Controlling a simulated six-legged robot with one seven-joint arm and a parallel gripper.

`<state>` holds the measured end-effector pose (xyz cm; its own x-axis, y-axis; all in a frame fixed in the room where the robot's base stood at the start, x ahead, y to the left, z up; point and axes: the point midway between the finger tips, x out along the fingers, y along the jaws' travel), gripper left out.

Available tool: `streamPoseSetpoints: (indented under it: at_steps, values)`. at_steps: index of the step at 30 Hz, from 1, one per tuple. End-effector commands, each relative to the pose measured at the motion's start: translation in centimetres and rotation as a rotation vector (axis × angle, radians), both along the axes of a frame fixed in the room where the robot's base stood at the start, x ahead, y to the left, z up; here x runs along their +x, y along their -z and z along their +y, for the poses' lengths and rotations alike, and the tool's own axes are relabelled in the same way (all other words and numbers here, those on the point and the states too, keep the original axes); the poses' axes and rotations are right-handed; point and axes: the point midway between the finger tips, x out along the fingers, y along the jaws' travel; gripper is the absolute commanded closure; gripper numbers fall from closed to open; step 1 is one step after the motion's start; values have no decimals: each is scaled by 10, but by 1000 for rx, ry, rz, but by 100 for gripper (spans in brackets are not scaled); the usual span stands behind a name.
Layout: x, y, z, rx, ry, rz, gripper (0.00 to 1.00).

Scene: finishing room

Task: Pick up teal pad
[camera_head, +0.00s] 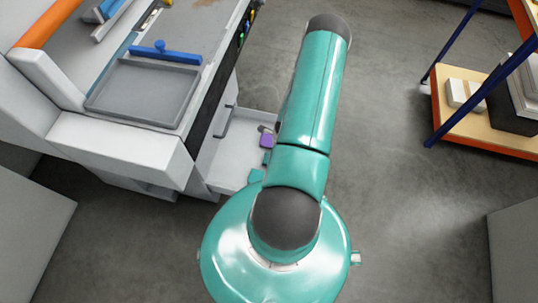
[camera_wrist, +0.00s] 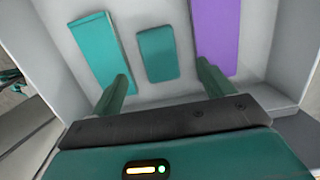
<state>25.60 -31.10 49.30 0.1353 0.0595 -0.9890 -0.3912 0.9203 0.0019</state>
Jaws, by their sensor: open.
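The wrist view shows the inside of a white drawer with two teal pieces. A short teal pad (camera_wrist: 158,53) with rounded corners lies in the middle, and a longer teal strip (camera_wrist: 100,48) lies left of it. My gripper (camera_wrist: 162,70) is open and empty. Its two teal fingers point into the drawer, one on each side of the short pad in the picture. I cannot tell the height gap. In the head view my arm hides the gripper and part of the drawer (camera_head: 228,162); a small teal patch there cannot be told apart clearly.
A purple piece (camera_wrist: 216,35) lies right of the short pad, near the drawer's side wall (camera_wrist: 285,50). The drawer sticks out from a bench with a grey tray (camera_head: 145,92) and a blue-handled tool (camera_head: 165,52). A shelf (camera_head: 480,120) stands at right; the floor between is clear.

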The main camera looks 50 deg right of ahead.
Motion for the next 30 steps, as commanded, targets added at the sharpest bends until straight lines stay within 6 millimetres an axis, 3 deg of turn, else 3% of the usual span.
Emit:
streamPoseSetpoints:
  at_steps: [15, 24, 30]
  values:
    - [5, 60, 5, 0, -4, 1, 20]
    - [8, 65, 6, -1, -4, 1, 20]
    - [9, 64, 6, -1, -5, 1, 59]
